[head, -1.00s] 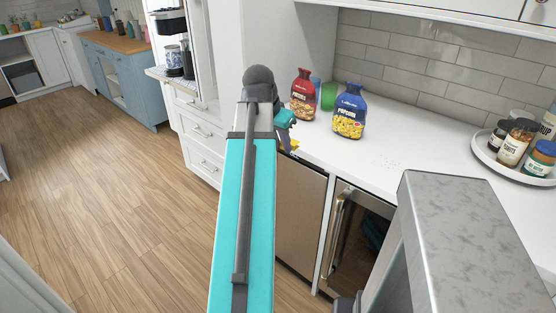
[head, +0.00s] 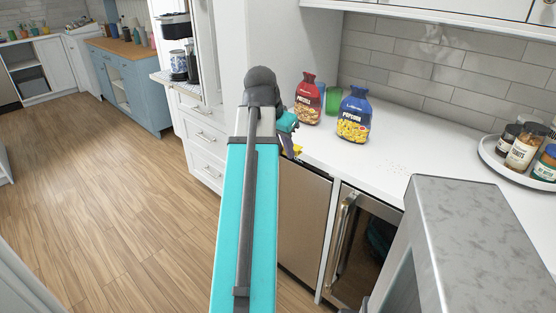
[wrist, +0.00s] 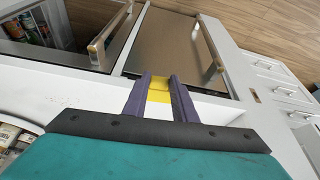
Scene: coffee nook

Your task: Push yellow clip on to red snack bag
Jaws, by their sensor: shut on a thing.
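The red snack bag (head: 308,99) stands upright on the white counter in the head view, near the tall white cabinet wall. The yellow clip (head: 297,149) shows as a small patch at the fingertips of my gripper (head: 290,146), by the counter's front edge. In the wrist view my gripper (wrist: 160,98) is shut on the yellow clip (wrist: 159,84), which lies between its two purple fingers. The clip is apart from the red bag, which stands farther back. The red bag does not show in the wrist view. My arm hides part of the gripper in the head view.
A blue popcorn bag (head: 354,115) stands right of the red bag. A green cup (head: 333,100) stands between and behind them. A round tray (head: 494,154) with jars is at the far right.

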